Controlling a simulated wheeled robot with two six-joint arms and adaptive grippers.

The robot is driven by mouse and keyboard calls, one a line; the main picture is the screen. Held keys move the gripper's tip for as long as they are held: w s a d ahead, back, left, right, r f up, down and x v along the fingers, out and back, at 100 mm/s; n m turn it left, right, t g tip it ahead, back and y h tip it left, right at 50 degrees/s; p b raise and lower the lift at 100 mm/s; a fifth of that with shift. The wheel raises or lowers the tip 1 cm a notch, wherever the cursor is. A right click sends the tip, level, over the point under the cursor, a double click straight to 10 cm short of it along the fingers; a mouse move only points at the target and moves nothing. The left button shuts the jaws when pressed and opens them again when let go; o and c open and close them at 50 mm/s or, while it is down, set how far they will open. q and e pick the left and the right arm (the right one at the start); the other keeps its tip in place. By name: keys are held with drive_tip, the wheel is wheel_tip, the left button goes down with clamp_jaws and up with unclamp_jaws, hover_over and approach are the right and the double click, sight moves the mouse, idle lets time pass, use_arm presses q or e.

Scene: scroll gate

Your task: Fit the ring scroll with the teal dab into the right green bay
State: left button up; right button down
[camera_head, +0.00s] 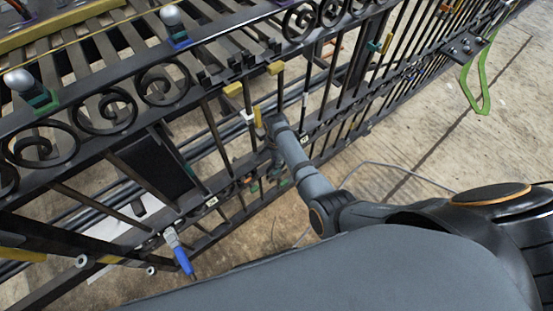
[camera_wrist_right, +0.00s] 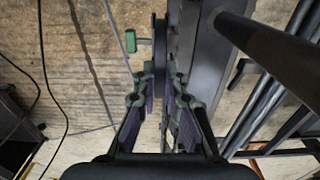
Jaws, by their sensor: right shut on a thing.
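My right gripper (camera_head: 273,140) is at the gate's bars in the head view, partly hidden among them. In the right wrist view its fingers (camera_wrist_right: 162,82) are closed in on a dark, thin, rounded piece (camera_wrist_right: 160,45) seen edge-on. It looks like a ring scroll, but no teal dab shows on it. A green tab (camera_wrist_right: 130,40) on a short pin stands just left of it. The black gate (camera_head: 215,185) carries rows of scrolls (camera_head: 105,110). Green patches show under a silver knob (camera_head: 20,80) and at the right (camera_head: 374,46). I cannot tell which is the right green bay. My left gripper is out of view.
A blue-handled tool (camera_head: 180,255) is by the gate's lower rail. Yellow blocks (camera_head: 233,89) sit among the bars. A green loop (camera_head: 480,85) hangs at the right end. Thin cable lies on the concrete floor (camera_head: 410,150), which is otherwise mostly clear at the right.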

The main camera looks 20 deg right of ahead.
drive_tip(key=shift+f+p, duration=0.1)
drive_tip(key=shift+p, duration=0.45)
idle(0.9)
drive_tip(key=shift+f+b, duration=0.95)
drive_tip(key=shift+f, duration=0.6)
idle(1.2)
drive_tip(key=c, duration=1.3)
unclamp_jaws()
drive_tip(key=shift+c, duration=0.2)
drive_tip(key=shift+r, duration=0.15)
wheel_tip(320, 180, up, 12)
drive_tip(key=shift+s+f, duration=0.1)
